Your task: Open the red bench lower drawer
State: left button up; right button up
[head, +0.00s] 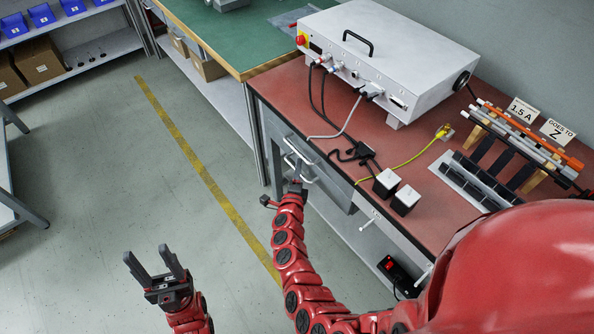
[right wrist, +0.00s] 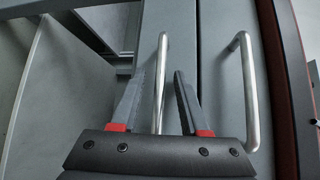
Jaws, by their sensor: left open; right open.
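The red bench (head: 440,170) has two drawers with bar handles on its front. The lower drawer handle (head: 308,182) is under the upper drawer handle (head: 294,149). In the right wrist view, the lower handle (right wrist: 162,60) runs between the fingers of my open right gripper (right wrist: 160,85), with the fingers apart around it. The upper handle (right wrist: 246,90) is to the right of the fingers. The drawer fronts look flush. My right gripper (head: 297,172) partly hides the lower drawer in the head view. My left gripper (head: 157,268) is open and empty over the floor.
A green-topped bench (head: 235,35) adjoins at the back. A shelf lies under the red bench. The floor left of it is clear, with a yellow line (head: 190,155).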

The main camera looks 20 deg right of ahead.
grip_shut()
dwell(1.4)
